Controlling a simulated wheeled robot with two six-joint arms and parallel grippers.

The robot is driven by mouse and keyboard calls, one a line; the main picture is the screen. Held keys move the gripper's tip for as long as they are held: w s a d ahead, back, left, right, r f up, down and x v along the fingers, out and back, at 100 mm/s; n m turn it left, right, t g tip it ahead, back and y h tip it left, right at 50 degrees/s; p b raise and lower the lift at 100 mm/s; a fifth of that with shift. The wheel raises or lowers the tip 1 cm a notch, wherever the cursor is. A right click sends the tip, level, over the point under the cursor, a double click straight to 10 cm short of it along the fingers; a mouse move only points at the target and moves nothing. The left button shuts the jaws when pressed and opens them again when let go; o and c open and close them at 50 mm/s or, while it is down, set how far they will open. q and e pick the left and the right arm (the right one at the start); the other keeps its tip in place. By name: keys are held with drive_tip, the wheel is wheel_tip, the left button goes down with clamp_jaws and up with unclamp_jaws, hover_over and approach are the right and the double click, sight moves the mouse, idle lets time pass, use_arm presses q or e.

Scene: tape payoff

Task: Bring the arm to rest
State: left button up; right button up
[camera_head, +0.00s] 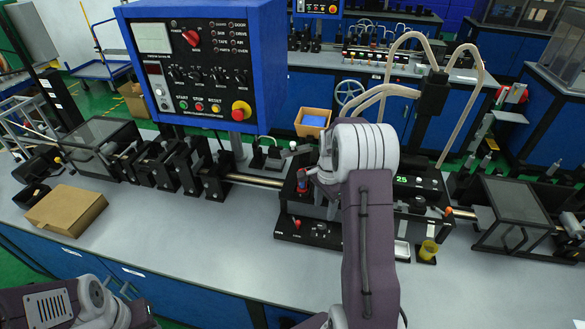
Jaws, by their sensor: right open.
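My right arm rises from the bottom middle, and its pale wrist hides part of the bench machine. My right gripper (312,172) is at the left of that wrist, small and partly hidden, open, over the black station (318,236) with its red and orange parts. I cannot tell whether it touches anything there. Links of my left arm show at the bottom left, low in front of the bench, but the left gripper itself is not in view.
A blue control panel (160,50) stands over the back of the grey bench (220,250). A clear-sided guard (510,213) stands at the right. The front bench strip is mostly clear.

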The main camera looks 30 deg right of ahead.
drive_tip(key=s+a+r+n+t, duration=0.1)
drive_tip(key=a+r+n, duration=0.2)
drive_tip(key=a, duration=0.4)
drive_tip(key=s+a+r+n, duration=0.2)
drive_tip(key=a+r, duration=0.1)
drive_tip(key=a, duration=0.4)
drive_tip(key=s+a+f+n, duration=0.2)
drive_tip(key=s+n, duration=0.3)
drive_tip(key=n, duration=0.1)
drive_tip(key=s+a+f+n, duration=0.2)
drive_tip(key=s+n, duration=0.3)
drive_tip(key=s, duration=0.1)
drive_tip(key=shift+s+a+n, duration=0.2)
drive_tip(key=shift+s+n, duration=0.05)
drive_tip(key=shift+n, duration=0.15)
